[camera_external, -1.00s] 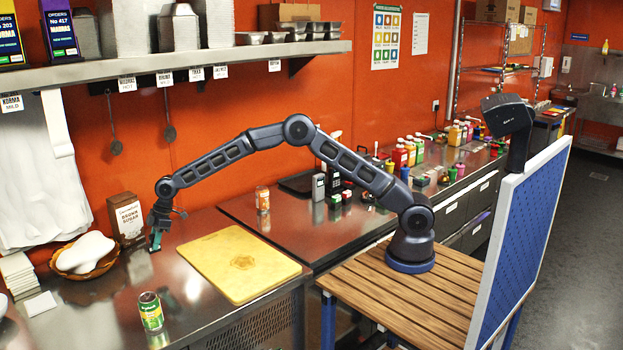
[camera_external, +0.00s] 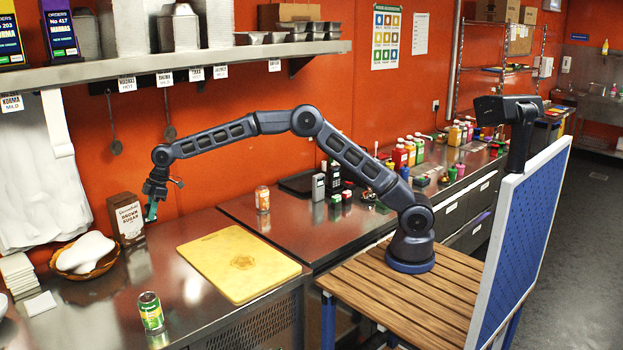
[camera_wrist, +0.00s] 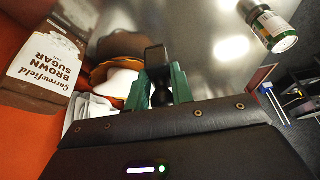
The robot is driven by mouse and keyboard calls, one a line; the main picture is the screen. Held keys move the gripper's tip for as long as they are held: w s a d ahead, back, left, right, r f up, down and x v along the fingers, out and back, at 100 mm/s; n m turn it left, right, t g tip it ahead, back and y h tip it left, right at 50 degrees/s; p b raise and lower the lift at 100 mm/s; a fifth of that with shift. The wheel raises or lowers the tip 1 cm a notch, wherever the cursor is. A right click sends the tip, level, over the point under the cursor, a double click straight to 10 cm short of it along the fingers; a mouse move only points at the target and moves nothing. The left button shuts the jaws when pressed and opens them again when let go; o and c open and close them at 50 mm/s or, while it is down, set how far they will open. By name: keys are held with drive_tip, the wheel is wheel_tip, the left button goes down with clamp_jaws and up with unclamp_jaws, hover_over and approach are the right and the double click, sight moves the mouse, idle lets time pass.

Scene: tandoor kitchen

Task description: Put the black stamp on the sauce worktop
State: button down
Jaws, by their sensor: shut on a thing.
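The black stamp (camera_wrist: 155,58) is a dark block between the green fingers of my gripper (camera_wrist: 160,88) in the wrist view. My gripper is shut on it. In the external view my gripper (camera_external: 151,212) hangs above the left steel worktop, in front of the brown sugar box; the stamp is too small to make out there. The sauce worktop (camera_external: 290,228) is the dark counter running back to the right of the yellow board, with several sauce bottles (camera_external: 410,150) along its wall side.
A yellow cutting board (camera_external: 215,262), a green can (camera_external: 151,313), a bread basket (camera_external: 88,270) and a brown sugar box (camera_external: 127,218) stand on the left worktop. An orange can (camera_external: 262,198), a tray and small coloured items sit on the sauce worktop. Its front-left part is clear.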

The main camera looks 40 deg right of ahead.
drive_tip(key=w+d, duration=1.5)
drive_tip(key=d, duration=0.4)
drive_tip(key=w+d, duration=0.5)
drive_tip(key=d, duration=0.9)
drive_tip(key=w+d, duration=0.4)
drive_tip(key=d, duration=0.9)
drive_tip(key=w+d, duration=0.5)
drive_tip(key=d, duration=0.9)
drive_tip(key=s+d, duration=0.2)
drive_tip(key=d, duration=2.1)
drive_tip(key=shift+n, duration=0.3)
drive_tip(key=s+d, duration=0.6)
drive_tip(key=d, duration=0.7)
drive_tip(key=s+d, duration=0.7)
drive_tip(key=d, duration=0.5)
drive_tip(key=s+d, duration=0.6)
drive_tip(key=d, duration=0.7)
drive_tip(key=shift+s+d+f, duration=0.2)
drive_tip(key=shift+d+f, duration=0.1)
drive_tip(key=shift+d, duration=0.05)
drive_tip(key=s+d, duration=0.7)
drive_tip(key=s, duration=0.6)
drive_tip(key=s+d, duration=0.8)
drive_tip(key=s, duration=0.4)
drive_tip(key=s+d, duration=0.7)
drive_tip(key=s, duration=0.6)
drive_tip(key=f, duration=1.9)
drive_tip(key=shift+w+f, duration=0.1)
drive_tip(key=shift+w, duration=0.15)
